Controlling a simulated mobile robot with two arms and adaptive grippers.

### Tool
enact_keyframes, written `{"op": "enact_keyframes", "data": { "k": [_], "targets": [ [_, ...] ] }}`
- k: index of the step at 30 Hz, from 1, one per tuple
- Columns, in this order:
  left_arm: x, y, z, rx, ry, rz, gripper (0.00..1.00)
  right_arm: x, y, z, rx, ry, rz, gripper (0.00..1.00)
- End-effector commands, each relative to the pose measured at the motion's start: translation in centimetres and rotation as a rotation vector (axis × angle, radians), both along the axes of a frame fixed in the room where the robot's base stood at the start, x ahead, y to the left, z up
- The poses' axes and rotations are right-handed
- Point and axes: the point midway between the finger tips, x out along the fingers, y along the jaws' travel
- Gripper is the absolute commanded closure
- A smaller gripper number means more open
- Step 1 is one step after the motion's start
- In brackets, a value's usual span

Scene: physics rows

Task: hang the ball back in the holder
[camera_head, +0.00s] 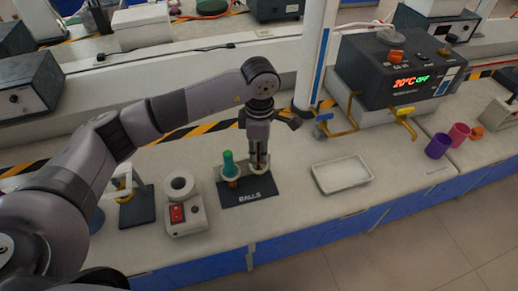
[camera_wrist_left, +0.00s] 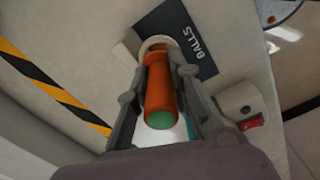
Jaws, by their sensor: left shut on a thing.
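The holder is a dark base plate marked BALLS (camera_head: 249,195) with two pale rings, on the bench in the head view; the plate also shows in the wrist view (camera_wrist_left: 207,65). My left gripper (camera_head: 260,166) points down at the right-hand ring. In the wrist view it is shut on an orange cylinder with a green end (camera_wrist_left: 159,85), whose far end is at a pale ring (camera_wrist_left: 150,43). I cannot tell whether it rests in the ring. A green piece with orange below (camera_head: 228,163) stands in the left ring. No round ball is plainly visible. My right gripper is not in view.
A white device with a red switch (camera_head: 184,206) stands left of the holder. A shallow white tray (camera_head: 342,175) lies to the right.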

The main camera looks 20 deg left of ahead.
Motion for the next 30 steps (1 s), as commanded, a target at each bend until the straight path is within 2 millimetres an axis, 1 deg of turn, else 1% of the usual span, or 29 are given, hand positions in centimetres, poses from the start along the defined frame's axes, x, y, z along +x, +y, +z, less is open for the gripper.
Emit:
{"op": "enact_keyframes", "data": {
  "k": [1, 16, 17, 26, 27, 30],
  "targets": [
    [0.0, 0.0, -0.4, 0.0, 0.0, 0.0, 1.0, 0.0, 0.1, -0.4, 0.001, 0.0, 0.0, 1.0],
    [0.0, 0.0, -2.4, 0.0, 0.0, 0.001, 1.0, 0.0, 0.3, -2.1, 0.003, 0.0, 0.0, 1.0],
    [0.0, 0.0, -2.1, 0.0, -0.001, 0.001, 0.78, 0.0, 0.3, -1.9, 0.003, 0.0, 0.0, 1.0],
    [0.0, 0.0, -2.1, 0.0, 0.0, 0.0, 0.58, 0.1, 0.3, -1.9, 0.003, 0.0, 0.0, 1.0],
    [0.0, 0.0, -2.1, 0.0, 0.0, 0.0, 0.57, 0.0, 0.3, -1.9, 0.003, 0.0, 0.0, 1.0],
    [0.0, 0.0, -2.1, 0.0, 0.0, 0.0, 0.57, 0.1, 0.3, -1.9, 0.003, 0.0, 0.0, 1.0]
  ]
}}
